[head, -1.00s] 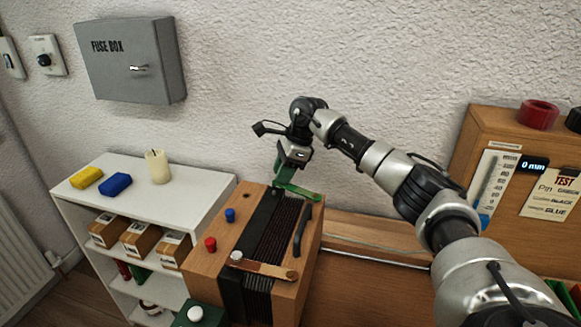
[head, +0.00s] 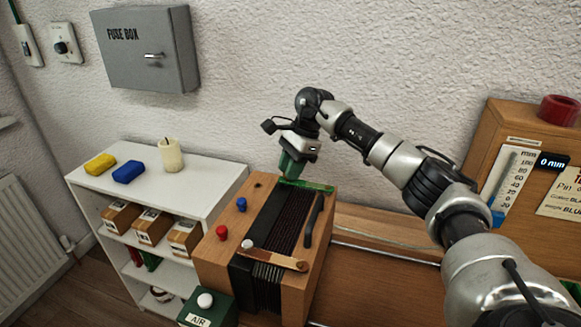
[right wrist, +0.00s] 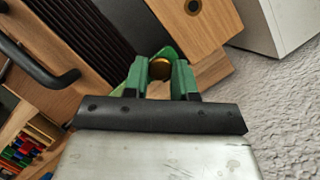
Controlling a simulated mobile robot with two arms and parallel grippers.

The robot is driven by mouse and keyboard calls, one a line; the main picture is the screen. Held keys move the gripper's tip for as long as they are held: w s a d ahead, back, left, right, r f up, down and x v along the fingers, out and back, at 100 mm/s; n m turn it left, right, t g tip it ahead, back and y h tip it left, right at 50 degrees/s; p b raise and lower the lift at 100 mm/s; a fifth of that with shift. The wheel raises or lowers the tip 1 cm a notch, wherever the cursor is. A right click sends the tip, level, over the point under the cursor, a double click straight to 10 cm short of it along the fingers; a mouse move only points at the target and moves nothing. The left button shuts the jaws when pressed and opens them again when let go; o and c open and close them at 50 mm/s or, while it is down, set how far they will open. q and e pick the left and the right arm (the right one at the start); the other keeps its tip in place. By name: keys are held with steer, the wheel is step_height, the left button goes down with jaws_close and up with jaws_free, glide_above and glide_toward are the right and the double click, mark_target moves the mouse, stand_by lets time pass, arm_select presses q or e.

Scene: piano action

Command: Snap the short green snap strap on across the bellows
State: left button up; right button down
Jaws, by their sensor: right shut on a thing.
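The short green snap strap (head: 310,186) lies across the far end of the black pleated bellows (head: 292,215) of the wooden instrument; I cannot tell whether it is fastened. My right gripper (head: 288,176), with green fingers, points down at the strap's left end and is shut on it. In the right wrist view, a round brass stud (right wrist: 160,68) sits between the fingers, and a little of the green strap (right wrist: 119,89) shows beside them. My left gripper is not in view.
A brown strap (head: 272,259) crosses the bellows nearer to me. A black handle (head: 314,220) stands on the right wooden end, and red (head: 222,232) and blue (head: 241,204) buttons on the left. A white shelf (head: 205,178) stands left; the wall is close behind.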

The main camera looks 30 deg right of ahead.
steer(key=c, duration=0.9)
jaws_free()
steer(key=shift+a, duration=0.1)
steer(key=shift+d+r, duration=0.3)
steer(key=shift+r, duration=0.15)
steer(key=b+v, duration=0.1)
steer(key=v, duration=0.9)
steer(key=shift+a+b, duration=0.15)
steer(key=shift+b, duration=0.15)
steer(key=shift+s, duration=0.1)
